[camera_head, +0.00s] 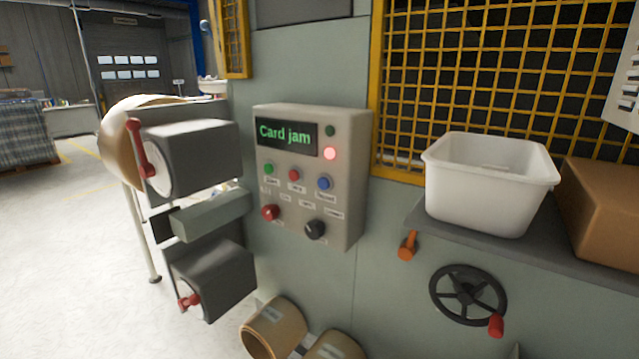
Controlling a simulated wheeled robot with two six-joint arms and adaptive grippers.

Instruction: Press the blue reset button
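The blue reset button (324,183) is on the front of a beige control box (355,180) mounted on the machine's grey-green wall. It is the rightmost of a row with a green button (268,168) and a red button (294,174). The box's screen (286,136) reads "Card jam" in green. A red lamp (330,154) glows beside the screen, below a dark green lamp (330,131). A larger red knob (270,212) and a black knob (315,229) sit lower on the box. Neither of my grippers is in view.
Grey units with red handles (205,160) stick out left of the box. At right, a white bin (490,190) and a brown carton (605,210) stand on a shelf (430,222) above a black handwheel (467,293). Cardboard rolls (272,330) lie below. The box front is unobstructed.

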